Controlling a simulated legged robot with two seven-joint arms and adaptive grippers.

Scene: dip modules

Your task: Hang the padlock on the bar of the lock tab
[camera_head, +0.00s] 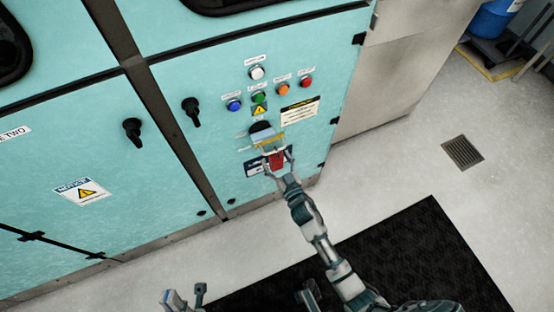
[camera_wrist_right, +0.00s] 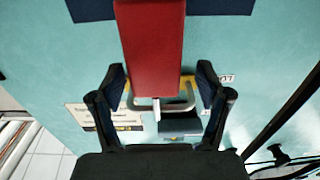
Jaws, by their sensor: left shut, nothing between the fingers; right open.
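The red padlock (camera_head: 277,161) is at the front of the teal cabinet, just below the lock tab (camera_head: 266,136) with its yellow bar. In the right wrist view, the red padlock body (camera_wrist_right: 150,45) comes from the top and its grey shackle (camera_wrist_right: 180,107) overlaps the yellow bar. Whether the shackle passes around the bar is hard to tell. My right gripper (camera_head: 275,157) is open around the padlock; its fingers (camera_wrist_right: 162,80) stand either side of the shackle with gaps. My left gripper (camera_head: 185,297) is low in the head view, shut and empty, far from the cabinet.
Coloured buttons (camera_head: 259,98) and a warning label (camera_head: 300,107) are above the tab. Black handles (camera_head: 191,111) stick out to the left. A dark mat (camera_head: 420,250) lies on the floor. A drain grate (camera_head: 462,152) is at right.

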